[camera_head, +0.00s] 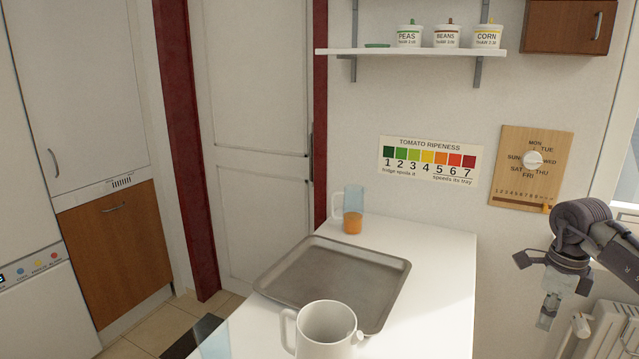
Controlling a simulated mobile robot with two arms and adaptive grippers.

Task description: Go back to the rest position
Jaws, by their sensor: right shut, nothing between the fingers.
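My right gripper (546,318) hangs at the right side of the head view, its fingers pointing down. It is shut and I see nothing held in it. It is to the right of the white counter, apart from it in the picture, with the wall and a white radiator behind it. My right arm comes in from the right edge. My left gripper and left arm are out of view.
A radiator (612,325) stands at right. A wall shelf (375,51) holds labelled pots.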

